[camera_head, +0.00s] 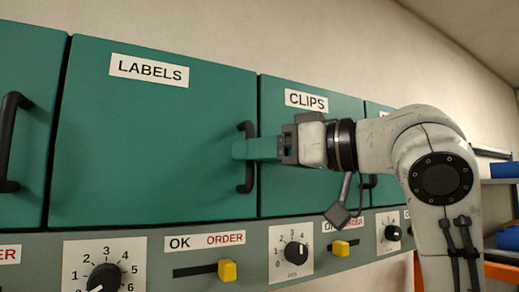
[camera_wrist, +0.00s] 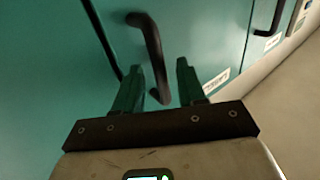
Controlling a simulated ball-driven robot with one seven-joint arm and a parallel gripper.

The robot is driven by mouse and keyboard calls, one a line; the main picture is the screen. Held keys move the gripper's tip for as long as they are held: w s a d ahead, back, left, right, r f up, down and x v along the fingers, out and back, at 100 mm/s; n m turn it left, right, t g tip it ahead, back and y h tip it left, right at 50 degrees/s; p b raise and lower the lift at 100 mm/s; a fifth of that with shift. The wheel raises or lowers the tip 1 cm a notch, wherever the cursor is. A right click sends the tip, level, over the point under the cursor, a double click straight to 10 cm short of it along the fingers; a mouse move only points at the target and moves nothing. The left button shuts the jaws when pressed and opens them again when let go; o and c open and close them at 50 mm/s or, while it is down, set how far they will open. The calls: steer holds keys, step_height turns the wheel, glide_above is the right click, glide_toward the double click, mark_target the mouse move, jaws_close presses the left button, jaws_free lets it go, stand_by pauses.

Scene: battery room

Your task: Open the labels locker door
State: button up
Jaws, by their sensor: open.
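The labels locker door (camera_head: 150,140) is a green panel under a white LABELS sign (camera_head: 149,69). It looks shut, flush with its neighbours. Its black bar handle (camera_head: 248,180) stands upright near the door's right edge. My gripper (camera_head: 240,149) reaches in from the right, its green fingers at the handle and partly covering its middle. In the wrist view, the handle (camera_wrist: 151,38) runs down between the two open, parted fingers of my gripper (camera_wrist: 159,68). The fingers are not closed on it. Whether either finger touches the bar I cannot tell.
The clips locker door (camera_head: 310,189) adjoins on the right, behind my arm. Another locker door (camera_head: 25,120) with a black handle (camera_head: 10,140) is at the left. Below runs a grey panel with dials and a yellow slider (camera_head: 227,271). Shelves with blue bins (camera_head: 507,169) stand far right.

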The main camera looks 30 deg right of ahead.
steer(key=shift+c, duration=0.4)
jaws_close()
